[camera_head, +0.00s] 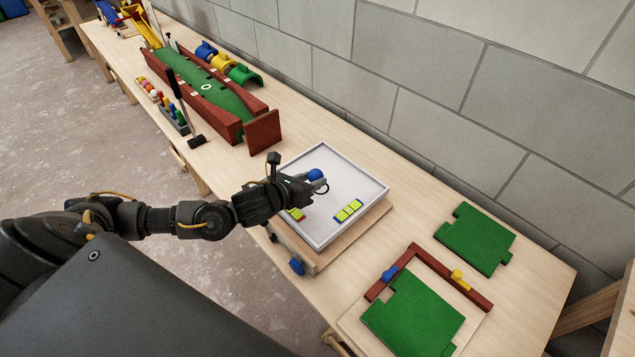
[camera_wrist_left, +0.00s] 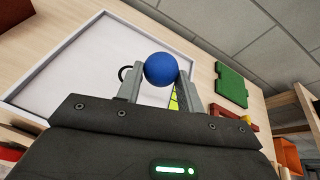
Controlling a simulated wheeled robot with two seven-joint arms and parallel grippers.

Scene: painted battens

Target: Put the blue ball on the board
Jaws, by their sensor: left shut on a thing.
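The blue ball (camera_head: 315,174) is between the fingers of my left gripper (camera_head: 308,182). In the left wrist view the ball (camera_wrist_left: 160,69) sits at the tips of the two grey fingers (camera_wrist_left: 158,82), which are shut on it. The white board (camera_head: 350,181) has a raised rim and lies on a wooden base on the bench. The ball and the gripper are over the left part of the board; I cannot tell whether the ball touches it. The board also shows in the left wrist view (camera_wrist_left: 85,65). My right gripper is not in view.
On the board are a yellow-green block strip (camera_head: 348,211) and another small strip (camera_head: 296,214) partly behind my gripper. A blue knob (camera_head: 296,267) is on the base's near side. Green panels (camera_head: 475,240) lie to the right. A green lane with red walls (camera_head: 262,133) stands further back.

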